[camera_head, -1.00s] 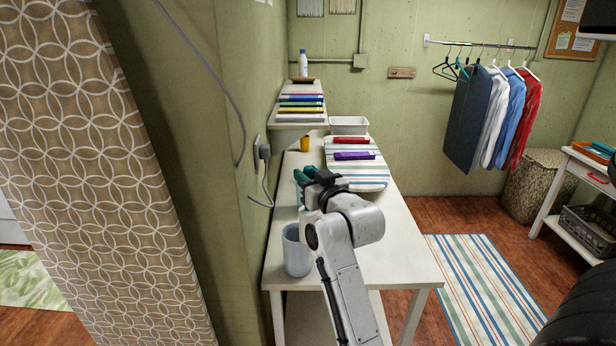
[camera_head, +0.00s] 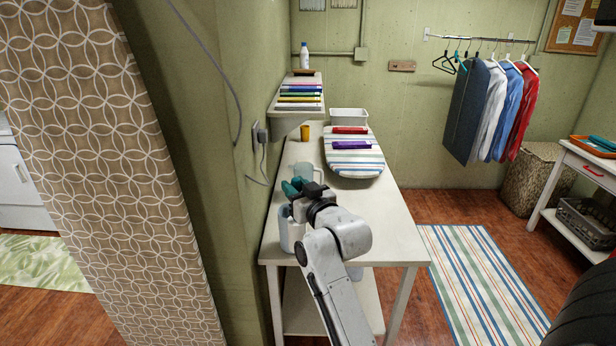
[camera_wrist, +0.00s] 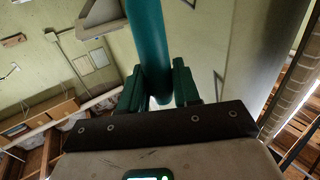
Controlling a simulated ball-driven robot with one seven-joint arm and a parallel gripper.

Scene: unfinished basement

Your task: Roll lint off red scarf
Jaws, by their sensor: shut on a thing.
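My gripper (camera_head: 297,188) is above the left part of the white table, near the blue-grey pitcher. In the wrist view its teal fingers (camera_wrist: 158,88) are shut on a teal cylinder (camera_wrist: 147,35), which runs out of the top of the picture. I cannot tell whether this is a lint roller's handle. A red folded strip (camera_head: 350,130), which looks like the red scarf, lies at the far end of the striped ironing board (camera_head: 352,167). A purple strip (camera_head: 351,146) lies in front of it. The gripper is well short of both, and no lint is visible at this size.
The white table (camera_head: 385,228) also bears a blue-grey pitcher (camera_head: 290,231), a grey-green mug (camera_head: 303,171), a yellow cup (camera_head: 305,132) and a white bin (camera_head: 349,115). A wall shelf (camera_head: 290,117) overhangs its back left. The tabletop right of my gripper is clear.

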